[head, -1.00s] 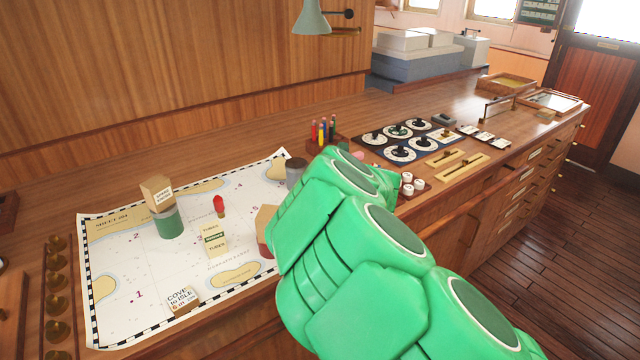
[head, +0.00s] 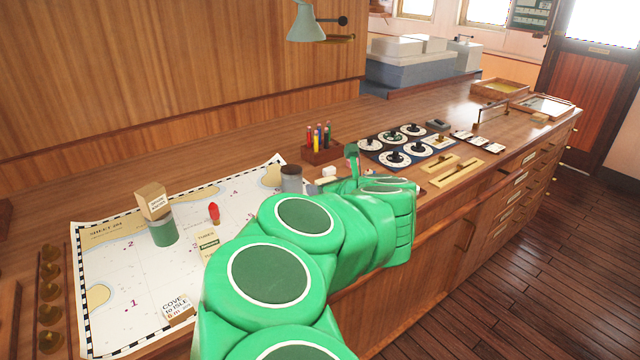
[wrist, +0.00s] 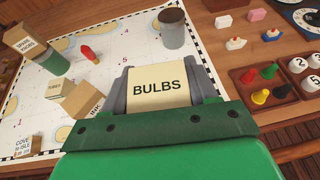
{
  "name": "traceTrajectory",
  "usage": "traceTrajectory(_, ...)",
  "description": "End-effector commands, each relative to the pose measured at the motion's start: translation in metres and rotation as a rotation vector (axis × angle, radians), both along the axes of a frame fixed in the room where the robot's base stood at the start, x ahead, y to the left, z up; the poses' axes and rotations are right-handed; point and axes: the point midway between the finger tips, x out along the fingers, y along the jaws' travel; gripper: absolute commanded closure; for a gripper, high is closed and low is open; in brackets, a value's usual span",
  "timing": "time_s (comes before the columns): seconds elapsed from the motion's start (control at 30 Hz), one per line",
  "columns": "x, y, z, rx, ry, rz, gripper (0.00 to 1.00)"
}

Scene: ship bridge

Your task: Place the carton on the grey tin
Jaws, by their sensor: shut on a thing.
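My gripper (wrist: 166,72) is shut on a cream carton marked BULBS (wrist: 159,91), with a dark jaw on each side of it. The grey tin (wrist: 172,30) stands upright just beyond the carton in the wrist view, apart from it in the picture, and its top looks bare. In the head view the grey tin (head: 291,180) stands at the chart's right edge, behind my green arm. The held carton and my jaws cannot be made out clearly in the head view, where my arm covers much of that area.
A green tin (head: 163,232) bears a brown carton (head: 153,201). A red bulb-shaped piece (head: 214,213), a FUSES carton (head: 208,243) and an INK carton (wrist: 89,101) stand on the chart (head: 120,270). A pen holder (head: 322,154) and dials (head: 396,153) are near the grey tin.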

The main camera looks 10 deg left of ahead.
Motion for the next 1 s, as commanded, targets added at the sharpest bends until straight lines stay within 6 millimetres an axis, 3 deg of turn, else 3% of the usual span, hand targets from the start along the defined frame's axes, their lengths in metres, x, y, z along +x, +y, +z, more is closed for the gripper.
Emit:
traceTrajectory(0.17, -0.001, 0.013, -0.006, 0.002, 0.003, 0.033, 0.74)
traceTrajectory(0.47, 0.010, 0.077, -0.018, 0.004, 0.001, 0.203, 0.74)
traceTrajectory(0.7, 0.026, 0.109, 0.002, 0.005, -0.004, 0.329, 0.74)
traceTrajectory(1.0, 0.055, 0.117, 0.043, 0.005, -0.004, 0.435, 0.74)
